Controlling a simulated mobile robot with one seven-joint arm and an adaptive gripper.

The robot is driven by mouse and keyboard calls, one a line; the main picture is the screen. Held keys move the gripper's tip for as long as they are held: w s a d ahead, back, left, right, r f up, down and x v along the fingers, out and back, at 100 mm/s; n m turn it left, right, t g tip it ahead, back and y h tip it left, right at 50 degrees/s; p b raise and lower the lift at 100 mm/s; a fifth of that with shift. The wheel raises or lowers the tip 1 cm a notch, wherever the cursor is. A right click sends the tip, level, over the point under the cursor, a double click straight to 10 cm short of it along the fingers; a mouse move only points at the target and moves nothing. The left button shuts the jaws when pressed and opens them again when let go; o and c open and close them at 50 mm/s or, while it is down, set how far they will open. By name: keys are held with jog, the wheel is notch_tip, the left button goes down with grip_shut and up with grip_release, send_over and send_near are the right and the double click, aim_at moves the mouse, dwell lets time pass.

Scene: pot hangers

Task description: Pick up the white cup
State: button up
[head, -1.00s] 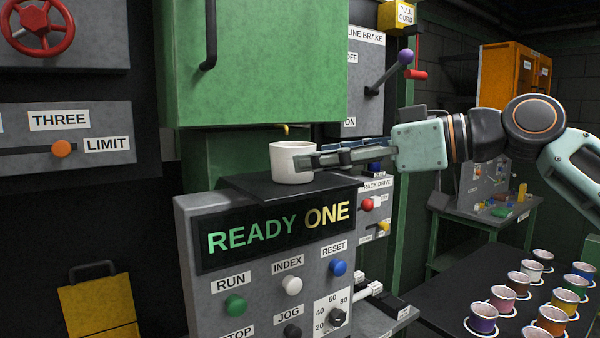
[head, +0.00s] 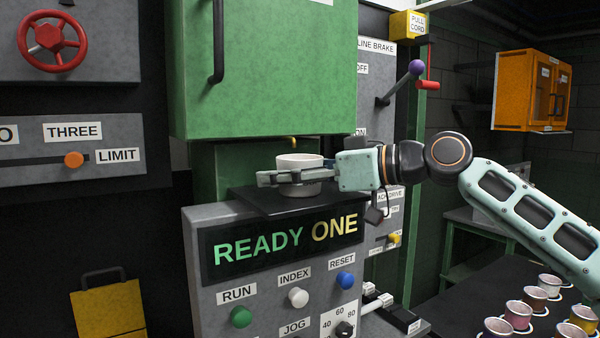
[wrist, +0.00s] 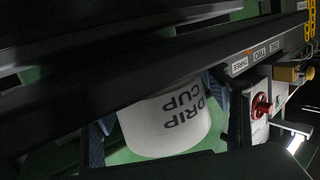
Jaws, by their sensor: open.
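The white cup (head: 300,189) stands upright on a small black shelf (head: 252,204) above the READY ONE display. My gripper (head: 268,175) reaches in from the right at the cup's mid-height. One finger passes in front of the cup, and the tips extend past its left side. In the wrist view the cup (wrist: 165,125) shows the letters DRIP CUP and lies between the blue finger pads, which are open around it. Whether either pad touches the cup cannot be told. The front finger hides part of the cup in the head view.
A green housing (head: 265,75) hangs just above and behind the cup. The panel (head: 275,290) below carries buttons and a dial. A purple-knobbed lever (head: 400,84) stands at the right. Several coloured cups (head: 520,314) stand on a dark table at lower right.

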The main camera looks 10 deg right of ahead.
jog(key=shift+x, duration=1.2)
jog(key=c, duration=1.5)
jog(key=shift+r, duration=0.1)
jog(key=shift+c, duration=0.5)
